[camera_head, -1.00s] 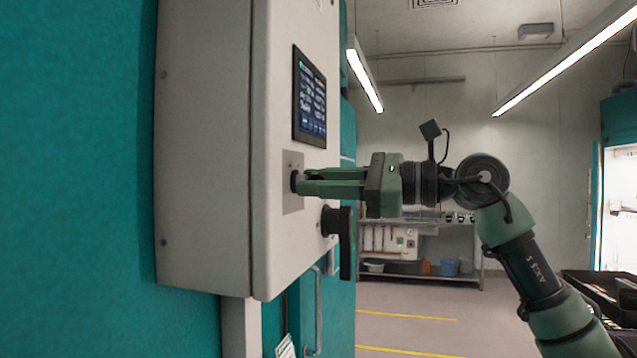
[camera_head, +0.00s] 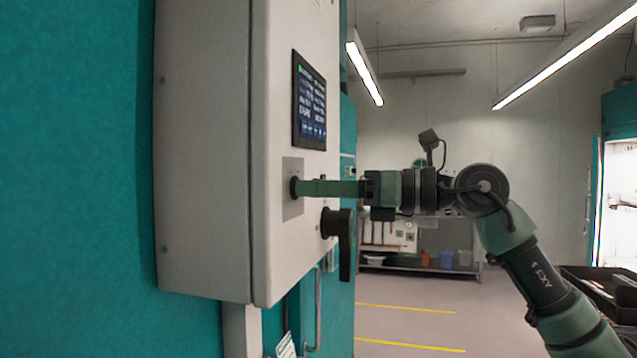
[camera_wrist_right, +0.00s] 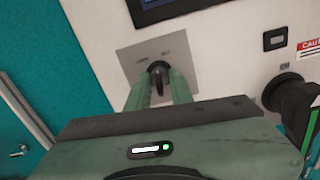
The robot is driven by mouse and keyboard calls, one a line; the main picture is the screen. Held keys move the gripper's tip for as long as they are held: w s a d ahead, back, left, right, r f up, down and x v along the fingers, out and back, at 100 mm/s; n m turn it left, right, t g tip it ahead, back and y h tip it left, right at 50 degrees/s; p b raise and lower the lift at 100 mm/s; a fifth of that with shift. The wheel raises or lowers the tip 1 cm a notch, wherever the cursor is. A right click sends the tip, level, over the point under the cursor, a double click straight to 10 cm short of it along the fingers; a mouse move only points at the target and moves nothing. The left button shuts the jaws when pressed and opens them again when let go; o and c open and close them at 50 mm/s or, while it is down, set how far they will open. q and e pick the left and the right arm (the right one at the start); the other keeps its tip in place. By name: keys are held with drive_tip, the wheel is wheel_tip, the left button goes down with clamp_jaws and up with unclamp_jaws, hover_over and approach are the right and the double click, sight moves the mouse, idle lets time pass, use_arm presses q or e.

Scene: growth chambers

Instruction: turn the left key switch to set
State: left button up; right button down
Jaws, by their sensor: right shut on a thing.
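The left key switch (camera_head: 294,187) is a small black knob on a grey square plate (camera_head: 293,207) on the front of the white control box (camera_head: 205,150). In the right wrist view the key switch (camera_wrist_right: 158,70) sits between my fingertips, below two small labels too blurred to read fully. My right gripper (camera_head: 301,188) is shut on the key switch, its green fingers reaching in from the right. In the right wrist view the right gripper (camera_wrist_right: 160,78) has a finger on each side of the knob. My left gripper is not in view.
A dark screen (camera_head: 309,101) is above the key plate. A black handle (camera_head: 345,242) juts out just below my right gripper. A teal wall (camera_head: 70,180) is at left. A shelf (camera_head: 420,268) stands far back, with open floor before it.

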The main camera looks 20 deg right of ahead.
drive_tip(key=shift+m+p, duration=0.7)
drive_tip(key=shift+m, duration=1.6)
drive_tip(key=c, duration=1.6)
unclamp_jaws()
drive_tip(key=shift+s+d+f+b, duration=0.1)
drive_tip(key=shift+s+d+b, duration=0.2)
drive_tip(key=shift+d, duration=0.1)
drive_tip(key=b+v, duration=0.2)
drive_tip(key=v, duration=0.4)
drive_tip(key=shift+s+d, duration=0.2)
drive_tip(key=shift+d, duration=0.1)
